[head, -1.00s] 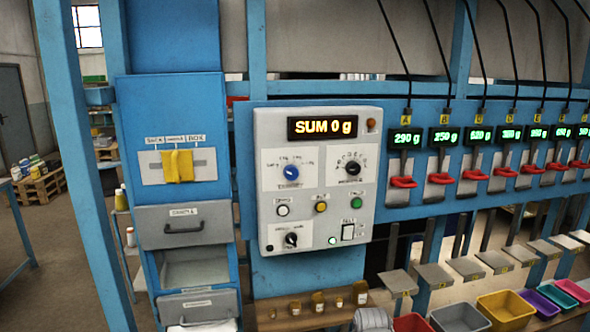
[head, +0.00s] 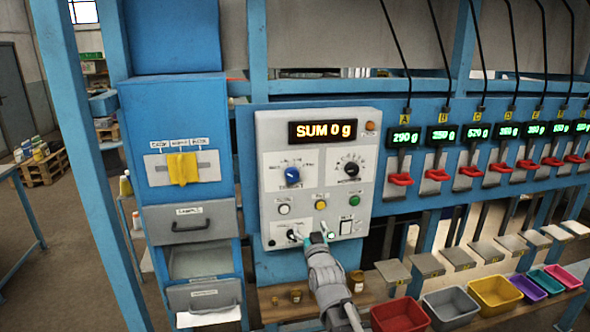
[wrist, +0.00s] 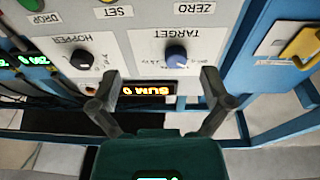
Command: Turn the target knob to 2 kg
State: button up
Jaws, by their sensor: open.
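The target knob is a blue round knob (head: 292,175) at the upper left of the grey control panel (head: 268,150), under the display reading "SUM 0 g". In the wrist view, which is upside down, the blue knob (wrist: 176,56) sits beside the word TARGET. Its pointer setting is too small to read. My gripper (head: 312,238) is in front of the panel's lower part, below the knob in the head view.
A black hopper knob (head: 351,169) is right of the blue one. White, yellow and green buttons (head: 320,205) lie below. A small black selector (head: 294,236) is partly behind my gripper. A yellow slider (head: 183,168) is at left; red-handled stations (head: 400,179) are at right.

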jog(key=r, duration=0.1)
jog(key=a+r+t+y, duration=0.1)
jog(key=r, duration=0.1)
jog(key=s+a+r+t+p, duration=0.1)
jog(key=r, duration=0.1)
jog(key=shift+r, duration=0.15)
